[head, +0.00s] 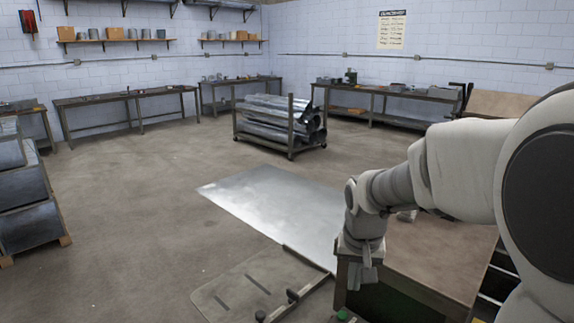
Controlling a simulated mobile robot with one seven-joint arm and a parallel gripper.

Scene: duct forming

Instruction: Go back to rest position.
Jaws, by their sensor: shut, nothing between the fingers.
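My gripper (366,274) is at the lower right of the head view, at the end of my arm, which reaches in from the right edge. It points down at the left edge of a brown-topped workbench (440,255). Its fingers are shut, and nothing shows between them. Whether it touches the bench edge cannot be told from this view.
A flat metal sheet (275,205) lies left of the gripper, beside a flat plate with slots (235,295). A cart with metal ducts (282,125) stands beyond. Large ducts on a pallet (25,200) stand at left. Benches (125,97) line the walls.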

